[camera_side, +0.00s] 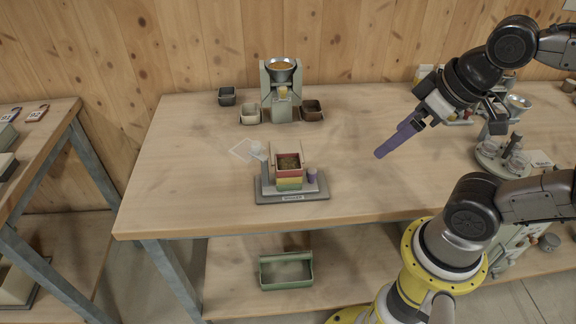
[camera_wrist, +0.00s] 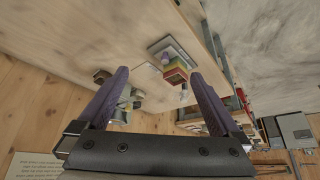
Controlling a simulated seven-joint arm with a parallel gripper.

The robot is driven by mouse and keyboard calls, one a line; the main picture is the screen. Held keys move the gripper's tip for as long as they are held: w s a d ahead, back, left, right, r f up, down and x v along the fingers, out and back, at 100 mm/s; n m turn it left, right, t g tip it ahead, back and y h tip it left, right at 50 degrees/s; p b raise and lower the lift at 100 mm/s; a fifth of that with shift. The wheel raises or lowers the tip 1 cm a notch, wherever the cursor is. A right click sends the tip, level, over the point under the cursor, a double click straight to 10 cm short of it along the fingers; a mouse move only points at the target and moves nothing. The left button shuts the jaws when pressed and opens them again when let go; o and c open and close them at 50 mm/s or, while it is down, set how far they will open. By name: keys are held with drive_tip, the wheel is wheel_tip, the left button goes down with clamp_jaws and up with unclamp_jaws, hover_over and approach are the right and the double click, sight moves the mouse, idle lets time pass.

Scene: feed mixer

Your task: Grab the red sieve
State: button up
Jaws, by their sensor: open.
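The red sieve (camera_side: 290,174) is the top layer of a square stack, above a yellow layer (camera_side: 290,181) and a green layer (camera_side: 290,187). Dark grainy material shows inside its frame. The stack stands on a grey base (camera_side: 292,197) in the middle of the table. In the wrist view the stack's red layer (camera_wrist: 176,78) appears beyond and between my fingers, upside down. My gripper (camera_side: 385,150) has purple fingers and hangs in the air to the right of the stack and above the table. In the wrist view my gripper (camera_wrist: 160,76) is open, with nothing between the fingers.
A small purple cup (camera_side: 312,175) sits on the base beside the stack. A hopper machine (camera_side: 281,95) stands behind, flanked by small bins (camera_side: 250,115) and (camera_side: 311,110). A glassware stand (camera_side: 503,158) is at the right. The table between stack and gripper is clear.

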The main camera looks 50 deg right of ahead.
drive_tip(key=w+r+n+g, duration=0.1)
drive_tip(key=w+r+n, duration=0.4)
drive_tip(key=n+g, duration=0.4)
drive_tip(key=g, duration=0.1)
hover_over(288, 167)
drive_tip(key=f, duration=1.2)
drive_tip(key=shift+s+d, duration=0.15)
drive_tip(key=shift+s, duration=0.1)
drive_tip(key=shift+w+f, duration=0.15)
drive_tip(key=shift+f, duration=1.35)
drive_tip(key=shift+w+f, duration=0.1)
drive_tip(key=shift+f, duration=1.4)
drive_tip(key=c, duration=1.3)
